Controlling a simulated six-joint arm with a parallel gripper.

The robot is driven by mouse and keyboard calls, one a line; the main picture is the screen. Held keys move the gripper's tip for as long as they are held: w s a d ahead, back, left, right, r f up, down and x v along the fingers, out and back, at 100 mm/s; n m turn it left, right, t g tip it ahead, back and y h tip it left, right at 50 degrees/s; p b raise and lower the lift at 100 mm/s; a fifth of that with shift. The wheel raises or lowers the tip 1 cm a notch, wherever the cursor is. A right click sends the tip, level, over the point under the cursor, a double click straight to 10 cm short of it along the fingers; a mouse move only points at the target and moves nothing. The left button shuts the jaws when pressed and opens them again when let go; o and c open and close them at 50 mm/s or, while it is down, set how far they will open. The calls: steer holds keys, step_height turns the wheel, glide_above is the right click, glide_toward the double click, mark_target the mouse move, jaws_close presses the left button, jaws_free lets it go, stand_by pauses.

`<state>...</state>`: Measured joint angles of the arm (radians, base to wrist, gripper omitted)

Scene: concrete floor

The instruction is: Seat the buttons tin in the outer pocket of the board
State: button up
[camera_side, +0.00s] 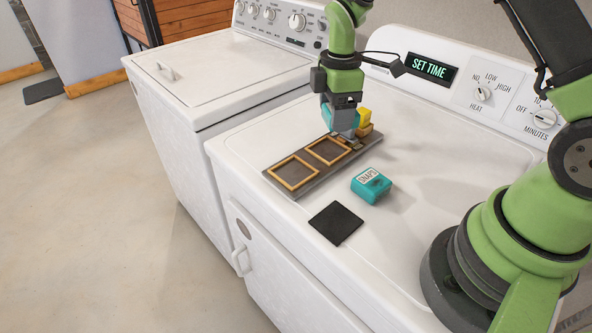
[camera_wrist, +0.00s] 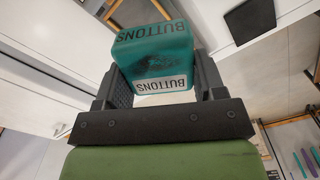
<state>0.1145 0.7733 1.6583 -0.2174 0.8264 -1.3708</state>
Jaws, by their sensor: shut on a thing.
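The buttons tin (camera_wrist: 152,60) is teal with a pale label reading BUTTONS; it fills the space between my fingers in the wrist view. In the side view only a teal part of it (camera_side: 327,115) shows beside the grey finger. My gripper (camera_side: 344,128) is shut on the tin, over the far end of the board. The board (camera_side: 277,183) is a grey-brown strip on the dryer top. Two square wood-framed pockets, near (camera_side: 294,172) and middle (camera_side: 328,151), show empty. The far end is partly hidden by my gripper, so I cannot tell whether the tin touches it.
A yellow block (camera_side: 364,116) stands just behind my gripper, above a wood-coloured piece (camera_side: 366,130). A teal SNAPS tin (camera_side: 371,186) sits right of the board. A black square mat (camera_side: 335,223) lies in front. The dryer panel (camera_side: 455,75) rises behind.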

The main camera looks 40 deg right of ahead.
mark_target(290, 175)
steer(key=w+a+n, duration=0.3)
steer(key=a+n, duration=0.3)
steer(key=a, duration=0.3)
steer(key=f, duration=0.9)
steer(key=shift+s+a+f, duration=0.1)
steer(key=shift+s+a, duration=0.15)
